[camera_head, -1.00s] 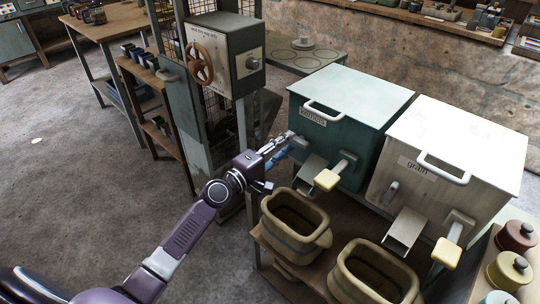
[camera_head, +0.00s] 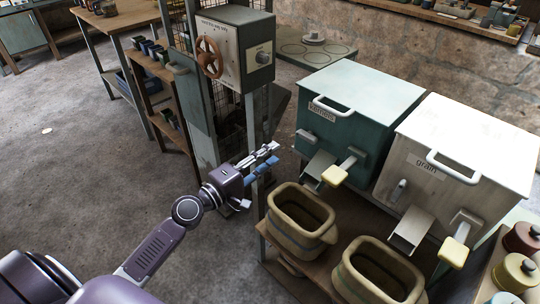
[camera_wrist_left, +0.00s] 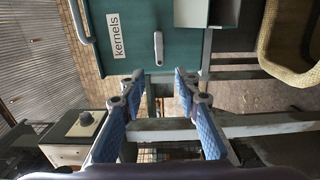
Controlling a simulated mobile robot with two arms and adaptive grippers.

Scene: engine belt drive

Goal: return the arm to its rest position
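My left gripper (camera_head: 272,153) hangs in the air to the left of the teal kernels bin (camera_head: 372,125), clear of it. In the left wrist view the two blue-padded fingers (camera_wrist_left: 158,82) stand apart with nothing between them. The same view shows the kernels bin's front (camera_wrist_left: 165,30) beyond the fingertips, with its label and a small grey handle (camera_wrist_left: 158,48). My left arm reaches in from the lower left, partly extended. My right gripper is not in view.
The white grain bin (camera_head: 460,150) stands right of the kernels bin. Two woven baskets (camera_head: 300,212) (camera_head: 350,285) sit below their chutes. Open concrete floor (camera_head: 90,190) lies to the left.

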